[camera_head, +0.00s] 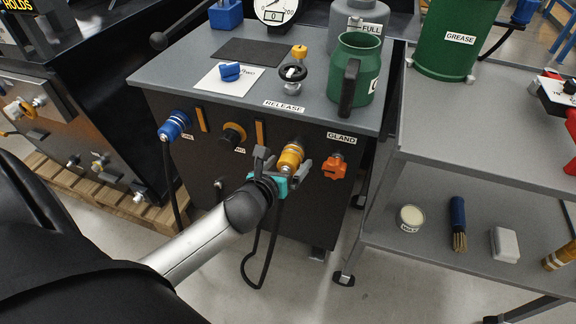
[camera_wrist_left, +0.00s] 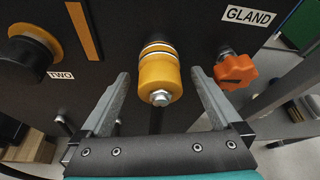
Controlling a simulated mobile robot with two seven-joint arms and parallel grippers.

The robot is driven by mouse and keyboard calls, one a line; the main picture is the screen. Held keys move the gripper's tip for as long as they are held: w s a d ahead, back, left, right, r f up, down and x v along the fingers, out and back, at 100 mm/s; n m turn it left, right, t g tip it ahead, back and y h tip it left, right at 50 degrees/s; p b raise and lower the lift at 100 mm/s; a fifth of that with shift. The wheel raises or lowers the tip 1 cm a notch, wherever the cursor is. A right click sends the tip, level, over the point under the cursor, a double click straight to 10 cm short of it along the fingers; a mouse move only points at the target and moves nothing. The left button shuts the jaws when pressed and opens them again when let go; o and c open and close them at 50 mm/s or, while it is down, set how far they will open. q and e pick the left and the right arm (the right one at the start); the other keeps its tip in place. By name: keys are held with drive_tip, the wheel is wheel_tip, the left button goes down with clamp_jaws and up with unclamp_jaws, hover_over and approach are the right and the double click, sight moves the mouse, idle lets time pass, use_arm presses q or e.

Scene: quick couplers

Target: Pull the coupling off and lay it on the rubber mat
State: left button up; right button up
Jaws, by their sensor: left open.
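The yellow coupling (camera_head: 290,157) sits on the cart's dark front panel, under the RELEASE label. In the left wrist view the same coupling (camera_wrist_left: 159,77) points toward me, with pale rings behind it and a metal nut on its end. My left gripper (camera_head: 282,161) is in front of the panel and open. In the wrist view its fingers (camera_wrist_left: 160,82) stand on either side of the coupling with a gap on both sides. The black rubber mat (camera_head: 250,51) lies flat on the cart top. My right gripper is not seen.
An orange knob (camera_head: 335,166) sits close to the right finger. A blue coupling (camera_head: 174,126) with a black hose is at the panel's left. On the cart top are a white card (camera_head: 226,86) with a blue part, a small black handwheel (camera_head: 293,72) and a green jug (camera_head: 361,62).

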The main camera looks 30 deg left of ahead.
use_arm(q)
drive_tip(key=shift+w, duration=0.15)
drive_tip(key=shift+c, duration=0.3)
clamp_jaws()
idle(1.1)
